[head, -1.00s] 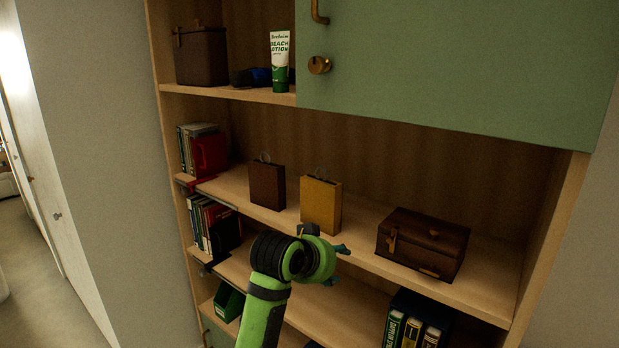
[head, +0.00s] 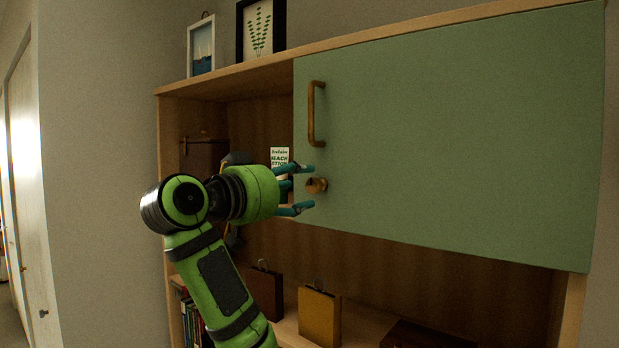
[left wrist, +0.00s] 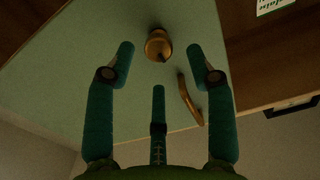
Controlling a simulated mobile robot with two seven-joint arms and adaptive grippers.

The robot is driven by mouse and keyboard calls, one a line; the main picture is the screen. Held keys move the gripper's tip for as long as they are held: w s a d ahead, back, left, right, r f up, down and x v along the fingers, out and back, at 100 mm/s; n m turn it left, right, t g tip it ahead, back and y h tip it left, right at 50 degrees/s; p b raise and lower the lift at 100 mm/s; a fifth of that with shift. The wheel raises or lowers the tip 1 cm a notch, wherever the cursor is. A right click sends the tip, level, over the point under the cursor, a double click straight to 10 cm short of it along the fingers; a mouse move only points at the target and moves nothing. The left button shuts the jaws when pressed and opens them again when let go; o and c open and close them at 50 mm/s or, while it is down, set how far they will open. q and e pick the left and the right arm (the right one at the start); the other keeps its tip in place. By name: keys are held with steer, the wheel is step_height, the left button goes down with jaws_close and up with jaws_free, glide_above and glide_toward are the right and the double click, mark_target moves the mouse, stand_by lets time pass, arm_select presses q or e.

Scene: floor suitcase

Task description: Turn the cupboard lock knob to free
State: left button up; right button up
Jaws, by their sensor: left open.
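The brass lock knob (head: 316,185) sits on the lower left corner of the green cupboard door (head: 450,140), below the brass handle (head: 312,114). My left gripper (head: 304,188) is open at the knob's left, its teal fingers pointing toward it. In the left wrist view the knob (left wrist: 158,45) shows beyond and between the spread fingertips of my left gripper (left wrist: 160,70), with nothing held. The handle (left wrist: 188,100) is to the right of the third finger there. Whether a finger touches the knob I cannot tell. My right gripper is out of view.
A dark box (head: 203,155) is further left. Two picture frames (head: 201,47) (head: 261,30) stand on top.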

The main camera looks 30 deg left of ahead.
mark_target(311, 184)
arm_select(q)
steer(key=w, duration=0.1)
steer(key=w+p, duration=0.1)
steer(key=shift+w+d+r, duration=0.15)
steer(key=shift+w+d, duration=0.05)
steer(key=shift+w, duration=0.15)
steer(key=shift+w+p, duration=0.35)
steer(key=shift+w, duration=0.25)
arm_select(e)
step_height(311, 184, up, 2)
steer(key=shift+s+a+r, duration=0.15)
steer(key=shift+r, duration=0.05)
arm_select(q)
jaws_close()
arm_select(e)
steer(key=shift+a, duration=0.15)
